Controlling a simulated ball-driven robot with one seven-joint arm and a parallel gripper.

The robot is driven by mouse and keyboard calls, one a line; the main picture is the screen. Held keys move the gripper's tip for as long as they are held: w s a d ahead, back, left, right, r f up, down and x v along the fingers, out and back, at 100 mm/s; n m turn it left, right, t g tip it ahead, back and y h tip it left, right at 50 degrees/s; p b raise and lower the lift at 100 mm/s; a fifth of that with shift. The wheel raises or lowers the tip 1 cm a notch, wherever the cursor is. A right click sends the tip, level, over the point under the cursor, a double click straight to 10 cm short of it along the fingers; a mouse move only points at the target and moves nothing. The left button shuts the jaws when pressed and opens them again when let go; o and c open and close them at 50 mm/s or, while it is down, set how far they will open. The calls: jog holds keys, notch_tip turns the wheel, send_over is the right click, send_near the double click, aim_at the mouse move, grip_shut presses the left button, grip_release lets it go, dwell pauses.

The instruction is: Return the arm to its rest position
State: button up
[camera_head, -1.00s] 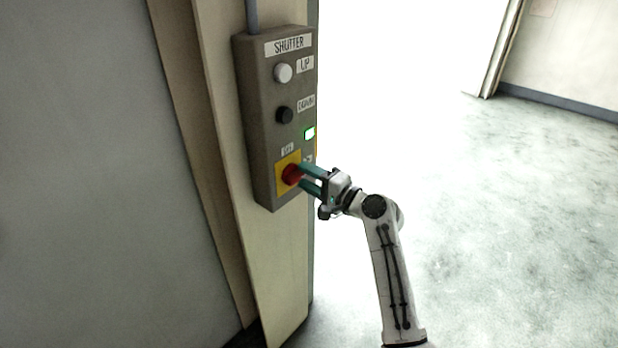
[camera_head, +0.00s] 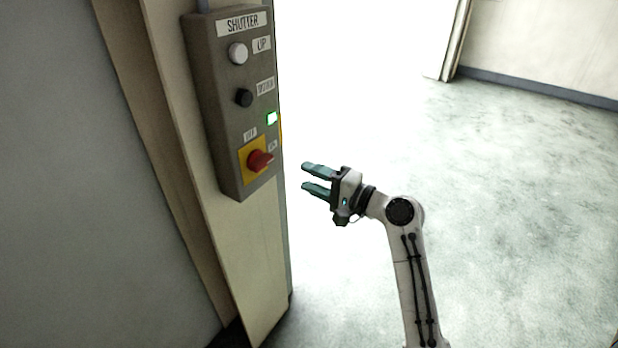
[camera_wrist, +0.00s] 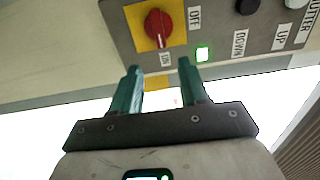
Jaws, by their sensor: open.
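My gripper (camera_head: 311,178) is open and empty, in the air to the right of the shutter control box (camera_head: 228,185) in the head view. Its two green fingers point at the box and stand apart from it. The red rotary switch (camera_head: 260,161) sits on a yellow plate low on the box, and its handle points toward the ON label in the wrist view (camera_wrist: 158,27). In the wrist view the fingers (camera_wrist: 160,80) are spread below the switch with nothing between them. A green lamp (camera_head: 272,118) is lit.
The box, with a white UP button (camera_head: 238,53) and a black DOWN button (camera_head: 243,97), is mounted on a beige post (camera_head: 255,270). A bright opening lies behind my gripper. The floor (camera_head: 520,200) to the right is clear up to the far wall (camera_head: 545,45).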

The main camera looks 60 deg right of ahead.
dwell(0.4)
jog(key=s+a+f+n+g+y, duration=0.1)
jog(key=s+a+f+n+g, duration=0.25)
jog(key=a+f, duration=0.3)
jog(key=s+a+f+n+g+y, duration=0.1)
jog(key=s+a+f+n+g, duration=0.1)
jog(key=a+f+n+g, duration=0.45)
jog(key=s+a+f+n+g+h, duration=0.1)
jog(key=s+a+f+n+g, duration=0.2)
jog(key=s, duration=0.6)
jog(key=s+a+f+n+g+h, duration=0.1)
jog(key=s+a+f+n+g, duration=0.2)
jog(key=s+f, duration=0.4)
jog(key=shift+s+a+n+g+h, duration=0.25)
jog(key=shift+s+n+g+h, duration=0.25)
jog(key=shift+s, duration=0.4)
